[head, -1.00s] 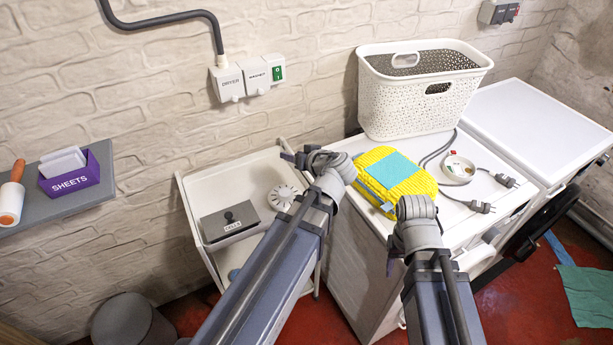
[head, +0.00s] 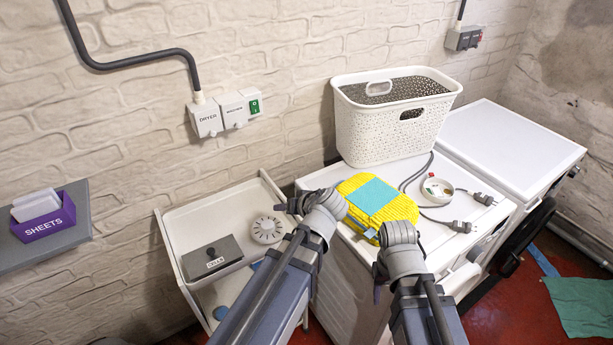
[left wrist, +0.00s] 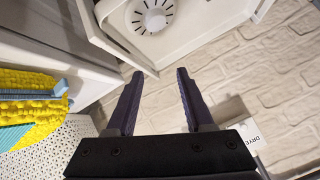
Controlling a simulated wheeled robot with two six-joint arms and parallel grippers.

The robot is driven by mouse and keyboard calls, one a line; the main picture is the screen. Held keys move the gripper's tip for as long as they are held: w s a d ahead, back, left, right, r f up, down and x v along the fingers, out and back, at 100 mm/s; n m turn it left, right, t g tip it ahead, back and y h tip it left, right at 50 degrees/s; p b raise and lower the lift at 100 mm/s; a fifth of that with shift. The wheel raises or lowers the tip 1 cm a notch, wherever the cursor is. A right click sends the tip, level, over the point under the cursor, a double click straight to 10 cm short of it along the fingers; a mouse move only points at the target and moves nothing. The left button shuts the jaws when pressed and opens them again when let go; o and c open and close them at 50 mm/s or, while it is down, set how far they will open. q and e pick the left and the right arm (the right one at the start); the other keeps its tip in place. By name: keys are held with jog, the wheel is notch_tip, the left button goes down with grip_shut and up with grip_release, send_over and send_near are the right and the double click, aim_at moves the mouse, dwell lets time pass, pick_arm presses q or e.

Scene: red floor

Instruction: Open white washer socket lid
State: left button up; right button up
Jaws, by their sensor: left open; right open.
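The white washer socket (head: 233,111) is on the brick wall, between the dryer socket (head: 207,119) and a green switch. Its lid looks shut. My left gripper (head: 284,205) is open and empty, right of and below the sockets, apart from them. In the left wrist view, its two dark fingers (left wrist: 158,75) are spread with nothing between them. The dryer-labelled box (left wrist: 252,133) shows there at the right, partly hidden by the gripper body. My right gripper (head: 380,284) is in front of the white machine; its fingers are mostly hidden.
A white cart (head: 175,240) with a grey box (head: 211,259) stands below the sockets. A shelf with a purple box (head: 45,222) is at left.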

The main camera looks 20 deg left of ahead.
pick_arm(q)
jog(key=s+d+f+m+g+h, duration=0.2)
jog(key=s+d+f+m+h, duration=0.1)
jog(key=s+d, duration=0.4)
jog(key=s+d+f+m+g+h, duration=0.3)
jog(key=s+d+m, duration=0.3)
jog(key=d, duration=0.5)
jog(key=shift+s+d+f+g+h, duration=0.2)
jog(key=shift+s+f+g+h, duration=0.15)
jog(key=shift+s+f, duration=0.2)
jog(key=shift+w, duration=0.1)
